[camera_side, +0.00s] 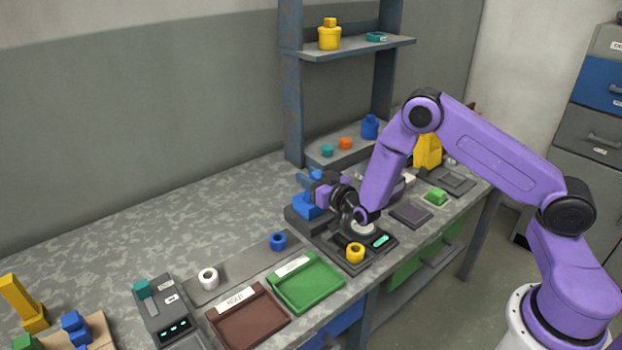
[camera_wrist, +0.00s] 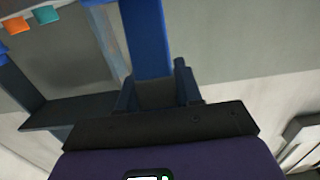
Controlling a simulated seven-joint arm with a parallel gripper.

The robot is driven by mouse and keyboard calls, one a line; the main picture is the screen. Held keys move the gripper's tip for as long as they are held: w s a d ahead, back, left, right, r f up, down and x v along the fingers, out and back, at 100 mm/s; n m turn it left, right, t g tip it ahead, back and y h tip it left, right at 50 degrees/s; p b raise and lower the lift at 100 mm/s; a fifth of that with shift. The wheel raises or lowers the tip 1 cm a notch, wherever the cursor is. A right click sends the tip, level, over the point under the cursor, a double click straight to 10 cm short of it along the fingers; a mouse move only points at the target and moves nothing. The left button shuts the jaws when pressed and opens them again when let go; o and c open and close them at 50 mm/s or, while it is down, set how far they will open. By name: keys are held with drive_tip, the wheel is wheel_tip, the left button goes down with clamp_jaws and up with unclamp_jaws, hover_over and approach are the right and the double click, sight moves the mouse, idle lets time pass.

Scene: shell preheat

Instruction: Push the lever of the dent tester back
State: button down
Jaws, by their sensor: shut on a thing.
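The dent tester (camera_side: 305,207) looks to be the dark-based device with blue parts near the middle of the bench. My gripper (camera_side: 316,182) is at its upper part, beside small blue pieces. In the wrist view my gripper (camera_wrist: 157,88) is shut on a blue bar (camera_wrist: 147,38), which looks like the lever. The bar stands between the two dark fingers and runs up out of the picture. My wrist and arm hide part of the tester in the side view, so the lever's exact tilt cannot be told.
In front of the tester is a dark unit with a yellow ring (camera_side: 355,252) and a lit display (camera_side: 381,240). A green tray (camera_side: 307,284) and a brown tray (camera_side: 248,322) lie to the left. A shelf post (camera_side: 292,90) rises behind. The bench at back left is clear.

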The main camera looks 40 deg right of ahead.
drive_tip(key=shift+w+r+g, duration=0.1)
drive_tip(key=shift+w+g, duration=0.65)
drive_tip(key=shift+g, duration=0.15)
drive_tip(key=shift+w+f+g, duration=0.3)
drive_tip(key=shift+w+g, duration=0.4)
drive_tip(key=shift+g, duration=0.35)
drive_tip(key=shift+w+f+g, duration=0.3)
drive_tip(key=shift+w+g, duration=0.45)
drive_tip(key=shift+g, duration=0.25)
drive_tip(key=shift+w+f+g, duration=0.3)
drive_tip(key=shift+w+g, duration=0.4)
drive_tip(key=shift+g, duration=0.35)
drive_tip(key=shift+w+f, duration=0.1)
drive_tip(key=c, duration=0.9)
unclamp_jaws()
drive_tip(key=shift+o, duration=0.3)
drive_tip(key=v, duration=1.7)
drive_tip(key=shift+r, duration=0.35)
